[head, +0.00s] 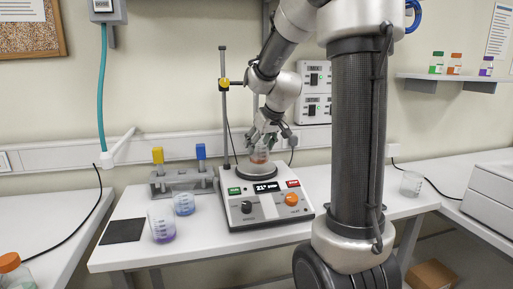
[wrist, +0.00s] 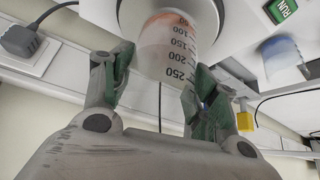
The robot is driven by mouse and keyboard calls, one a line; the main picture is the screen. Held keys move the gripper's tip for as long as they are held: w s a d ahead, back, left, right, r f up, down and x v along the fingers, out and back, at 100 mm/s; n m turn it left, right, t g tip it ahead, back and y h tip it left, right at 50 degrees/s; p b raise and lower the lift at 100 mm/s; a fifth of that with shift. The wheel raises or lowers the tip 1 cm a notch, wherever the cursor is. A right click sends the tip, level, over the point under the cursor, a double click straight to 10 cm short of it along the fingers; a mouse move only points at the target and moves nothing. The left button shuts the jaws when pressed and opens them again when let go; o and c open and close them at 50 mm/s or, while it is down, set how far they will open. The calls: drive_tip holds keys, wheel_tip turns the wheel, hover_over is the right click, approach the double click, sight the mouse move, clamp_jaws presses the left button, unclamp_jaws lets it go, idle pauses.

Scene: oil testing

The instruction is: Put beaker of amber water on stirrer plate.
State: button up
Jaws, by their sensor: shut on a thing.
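The beaker of amber water (head: 259,154) is at the stirrer plate (head: 240,173), over its round top. In the wrist view the beaker (wrist: 168,50) shows its printed volume marks and stands between my fingers, above the round plate (wrist: 207,15). My gripper (head: 264,140) is shut on the beaker from above and behind in the head view; its fingers also show in the wrist view (wrist: 160,85). I cannot tell whether the beaker's base touches the plate.
A beaker with purple liquid (head: 162,227) and one with blue liquid (head: 184,204) stand left of the stirrer. A clear beaker (head: 411,184) stands at right. A metal stand rod (head: 224,110) rises behind the plate. A black mat (head: 123,231) lies at left.

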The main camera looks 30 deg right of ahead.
drive_tip(key=shift+w+f, duration=0.9)
drive_tip(key=shift+w, duration=0.1)
drive_tip(key=shift+f, duration=0.1)
drive_tip(key=o, duration=1.2)
drive_tip(key=shift+s+r, duration=0.1)
drive_tip(key=shift+r, duration=0.2)
drive_tip(key=v, duration=1.2)
drive_tip(key=s+a+f, duration=0.2)
drive_tip(key=s, duration=0.6)
drive_tip(key=s+a+f+g, duration=0.1)
drive_tip(key=s+a+f, duration=0.1)
drive_tip(key=s, duration=0.6)
drive_tip(key=s+a+f+g, duration=0.1)
drive_tip(key=s+a+f, duration=0.1)
drive_tip(key=s, duration=0.6)
drive_tip(key=shift+s+a+f, duration=0.2)
drive_tip(key=shift+a+f, duration=0.15)
drive_tip(key=shift+a, duration=0.35)
